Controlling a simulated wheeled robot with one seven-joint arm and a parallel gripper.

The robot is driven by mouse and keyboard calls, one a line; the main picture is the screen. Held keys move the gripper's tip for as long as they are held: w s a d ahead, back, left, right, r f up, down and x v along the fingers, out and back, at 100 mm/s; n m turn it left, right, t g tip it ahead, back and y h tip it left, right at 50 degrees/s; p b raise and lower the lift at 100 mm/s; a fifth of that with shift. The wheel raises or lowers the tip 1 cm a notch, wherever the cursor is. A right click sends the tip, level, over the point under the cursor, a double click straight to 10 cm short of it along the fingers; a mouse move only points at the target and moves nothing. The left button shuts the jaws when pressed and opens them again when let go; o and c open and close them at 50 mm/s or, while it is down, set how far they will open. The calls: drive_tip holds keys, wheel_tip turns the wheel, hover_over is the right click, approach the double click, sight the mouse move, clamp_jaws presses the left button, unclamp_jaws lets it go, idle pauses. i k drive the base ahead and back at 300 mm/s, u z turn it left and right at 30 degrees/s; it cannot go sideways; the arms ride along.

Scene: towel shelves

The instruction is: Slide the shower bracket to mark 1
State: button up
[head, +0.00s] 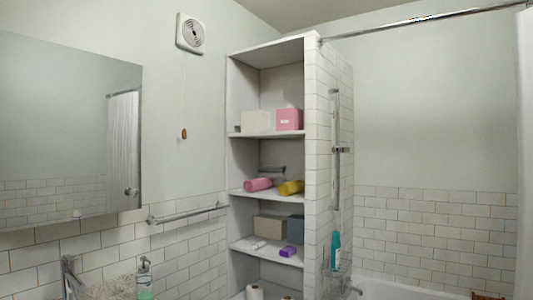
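The shower bracket (341,150) is a small grey metal piece on the vertical shower rail (336,190). The rail is fixed to the white-tiled side wall of the shelf column, above the bath. The bracket sits roughly a third of the way down the rail. It is too small to tell its finer shape, and no numbered mark can be made out along the rail. My gripper is not in view, so nothing shows near the bracket.
Open shelves (265,136) left of the rail hold boxes and rolled towels. A teal bottle (335,250) hangs or stands near the rail's lower part. The bathtub (385,288) is at lower right. A towel bar (187,214) and sink tap (70,272) are at left.

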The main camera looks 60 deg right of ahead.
sight(336, 149)
drive_tip(key=u, duration=0.05)
drive_tip(key=k, duration=0.15)
drive_tip(key=z, duration=0.8)
drive_tip(key=i, duration=0.35)
drive_tip(key=z, duration=1.8)
